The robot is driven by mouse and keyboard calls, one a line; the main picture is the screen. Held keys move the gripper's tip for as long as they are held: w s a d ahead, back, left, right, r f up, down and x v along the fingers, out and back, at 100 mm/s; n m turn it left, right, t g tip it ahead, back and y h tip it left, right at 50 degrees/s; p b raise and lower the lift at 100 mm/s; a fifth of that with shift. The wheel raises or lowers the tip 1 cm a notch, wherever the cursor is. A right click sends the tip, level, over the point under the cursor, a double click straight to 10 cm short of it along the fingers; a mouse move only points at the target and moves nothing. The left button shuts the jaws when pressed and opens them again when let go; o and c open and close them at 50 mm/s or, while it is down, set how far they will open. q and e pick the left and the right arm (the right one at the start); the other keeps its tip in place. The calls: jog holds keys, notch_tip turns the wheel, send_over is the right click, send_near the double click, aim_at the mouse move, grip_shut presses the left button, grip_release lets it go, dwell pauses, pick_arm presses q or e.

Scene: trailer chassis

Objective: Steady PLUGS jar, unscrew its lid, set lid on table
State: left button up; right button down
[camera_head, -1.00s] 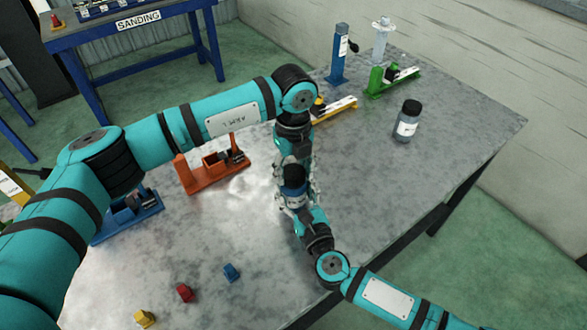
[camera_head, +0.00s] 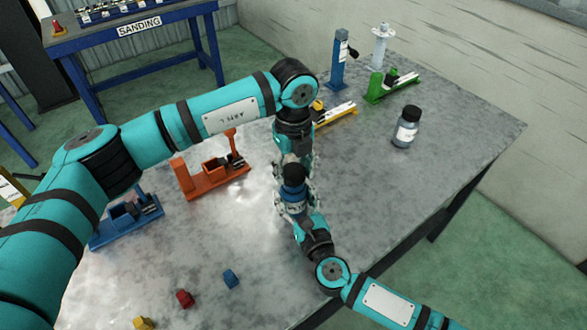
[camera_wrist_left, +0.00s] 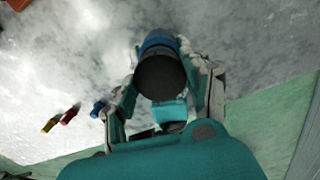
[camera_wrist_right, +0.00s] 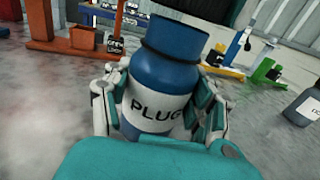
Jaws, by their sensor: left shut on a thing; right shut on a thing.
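The PLUGS jar (camera_wrist_right: 150,92), blue with a white label, stands between my grippers near the table's front edge. Its dark lid (camera_head: 293,171) is on top and shows as a dark disc in the left wrist view (camera_wrist_left: 160,76). My right gripper (camera_wrist_right: 158,108) comes from the front and is shut on the jar's body. My left gripper (camera_head: 293,166) comes from the far side and is shut at the lid; its fingers show on both sides of the disc in the left wrist view. The exact finger contact on the lid is hidden.
On the metal table (camera_head: 440,150), a dark-capped bottle (camera_head: 406,127) stands to the right. An orange fixture (camera_head: 213,180) and a blue fixture (camera_head: 127,221) are at left, small blocks (camera_head: 185,298) in front. Green (camera_head: 393,88) and yellow fixtures (camera_head: 335,114) stand behind.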

aim_at(293, 171)
pick_arm(q)
jog(key=shift+r, duration=2.05)
pick_arm(e)
jog(key=shift+c, duration=1.6)
grip_release()
